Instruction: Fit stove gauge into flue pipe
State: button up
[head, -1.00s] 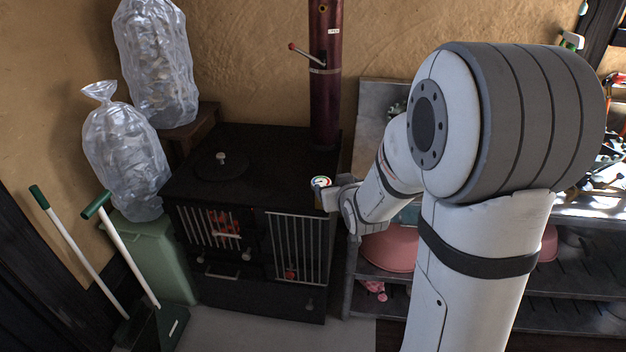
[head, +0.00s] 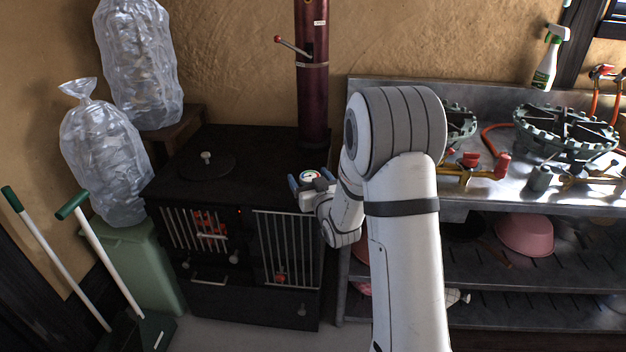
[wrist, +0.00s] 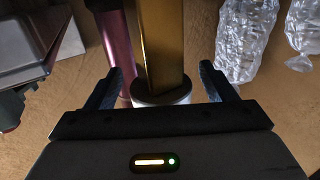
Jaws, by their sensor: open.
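The stove gauge (head: 309,175) has a round pale dial with colored marks and shows in front of the stove's right front corner. In the wrist view a gold-brown stem or post (wrist: 160,45) meets the gauge's white rim (wrist: 162,96); I cannot tell whether the stem belongs to the gauge or what supports it. My gripper (head: 312,181) is open, its blue fingers on either side of the gauge. The wrist view shows gaps between the gauge and both fingers (wrist: 162,86). The dark red flue pipe (head: 312,100) rises from the stove's back right, apart from the gauge.
The black stove (head: 245,165) stands against the clay wall. A steel counter (head: 485,195) with burners is at the right. Filled clear bags (head: 105,150), a green bin (head: 150,265) and long-handled tools (head: 105,260) stand at the left. A red-tipped lever (head: 293,47) sticks out from the pipe.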

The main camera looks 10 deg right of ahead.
jog(key=shift+w+a, duration=0.1)
jog(key=shift+w, duration=0.55)
jog(key=shift+c, duration=0.5)
jog(key=c, duration=1)
notch_tip(320, 180, up, 11)
jog(key=shift+p, duration=1.2)
jog(key=shift+r+p, duration=1.9)
jog(key=shift+r, duration=2.65)
